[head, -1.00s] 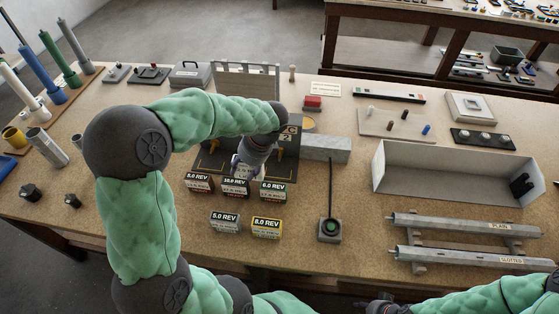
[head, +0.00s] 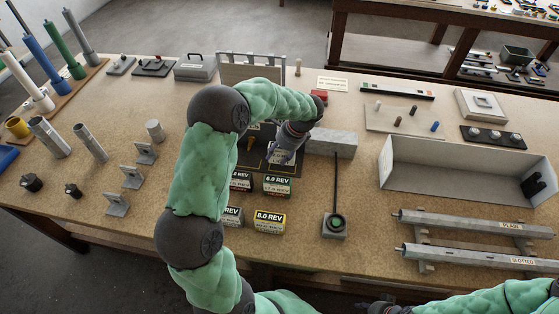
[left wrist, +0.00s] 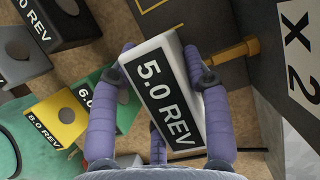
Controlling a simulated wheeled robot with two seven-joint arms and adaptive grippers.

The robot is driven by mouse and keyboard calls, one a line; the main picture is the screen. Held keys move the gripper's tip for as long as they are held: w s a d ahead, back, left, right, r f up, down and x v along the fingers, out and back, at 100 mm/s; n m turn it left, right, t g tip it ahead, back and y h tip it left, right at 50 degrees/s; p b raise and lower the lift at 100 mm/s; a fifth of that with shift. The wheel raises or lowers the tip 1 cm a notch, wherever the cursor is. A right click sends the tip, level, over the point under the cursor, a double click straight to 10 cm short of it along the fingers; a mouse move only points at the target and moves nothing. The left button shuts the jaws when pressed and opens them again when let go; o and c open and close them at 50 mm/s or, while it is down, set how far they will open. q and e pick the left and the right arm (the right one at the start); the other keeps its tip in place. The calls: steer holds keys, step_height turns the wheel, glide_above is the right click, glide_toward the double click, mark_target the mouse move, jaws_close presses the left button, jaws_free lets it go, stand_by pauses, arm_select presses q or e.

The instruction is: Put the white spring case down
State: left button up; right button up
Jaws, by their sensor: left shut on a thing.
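The white spring case (left wrist: 160,92), labelled 5.0 REV, is between the purple fingers of my left gripper (left wrist: 158,85) in the left wrist view. The gripper is shut on it. The case is tilted in that view, beside a brass peg (left wrist: 235,52) on a dark fixture; I cannot tell whether they touch. In the head view my left gripper (head: 285,152) is over the dark fixture pad (head: 283,166), and the case is hardly visible there. My right gripper (head: 376,308) shows only partly at the bottom edge; its fingers are unclear.
Other spring cases stand in front: black (head: 241,182), green (head: 277,186), grey (head: 231,217) and yellow (head: 270,222).

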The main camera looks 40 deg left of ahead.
mark_target(280, 160)
arm_select(q)
steer(key=shift+w+f+b, duration=0.15)
steer(key=shift+f+b, duration=0.15)
steer(key=shift+f, duration=0.65)
steer(key=shift+w+f+b, duration=0.15)
steer(key=shift+f+b, duration=0.15)
steer(key=shift+f, duration=0.6)
steer(key=shift+f, duration=0.1)
steer(key=o, duration=1.3)
steer(key=shift+o, duration=0.2)
steer(key=p+v, duration=0.3)
steer(key=v, duration=0.9)
